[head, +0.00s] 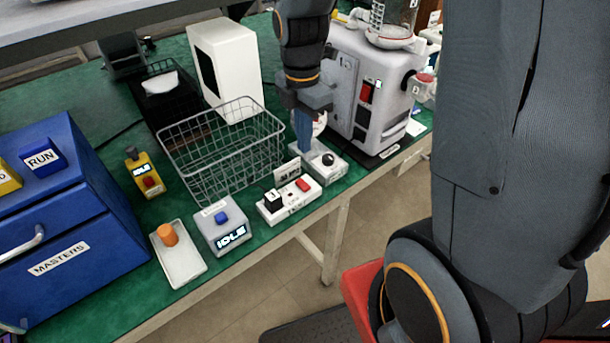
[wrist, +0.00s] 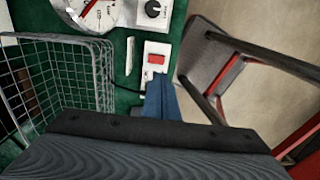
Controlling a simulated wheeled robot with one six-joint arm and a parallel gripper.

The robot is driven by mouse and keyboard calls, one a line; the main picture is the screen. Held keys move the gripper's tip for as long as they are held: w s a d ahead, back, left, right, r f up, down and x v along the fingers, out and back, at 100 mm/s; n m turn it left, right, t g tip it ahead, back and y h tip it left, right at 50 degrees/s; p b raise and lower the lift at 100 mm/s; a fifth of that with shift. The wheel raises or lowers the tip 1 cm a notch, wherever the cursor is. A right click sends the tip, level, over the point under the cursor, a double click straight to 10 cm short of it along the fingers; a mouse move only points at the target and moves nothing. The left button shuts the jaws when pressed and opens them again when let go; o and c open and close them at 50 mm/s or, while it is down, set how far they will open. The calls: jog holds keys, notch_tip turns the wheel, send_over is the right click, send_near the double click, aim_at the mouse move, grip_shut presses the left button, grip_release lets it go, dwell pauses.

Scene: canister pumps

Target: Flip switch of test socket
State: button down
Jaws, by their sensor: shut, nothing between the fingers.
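The test socket (head: 290,200) is a white block with a TEST label, lying on the green bench top near its front edge. Its red switch (head: 303,185) is on the right part, and a black plug (head: 272,200) sits on the left part. My gripper (head: 304,148) points down with its blue fingers together and empty, above and behind the socket in the head view. In the wrist view the fingertips (wrist: 161,78) appear just below the red switch (wrist: 155,59), and the fingers hide the rest of the socket. I cannot tell the height gap.
A gauge box with a black knob (head: 328,160) stands right beside the socket. A wire basket (head: 222,150) is behind left, and a grey IDLE box (head: 222,225) is to the left. A white machine (head: 365,95) stands at the right. The floor beyond the front edge holds a stool (wrist: 215,60).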

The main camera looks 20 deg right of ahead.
aim_at(305, 186)
jog(key=f+p, duration=0.2)
jog(key=f, duration=1)
jog(key=shift+s+f+p, duration=0.15)
jog(key=shift+s+p, duration=0.05)
jog(key=shift+p, duration=0.2)
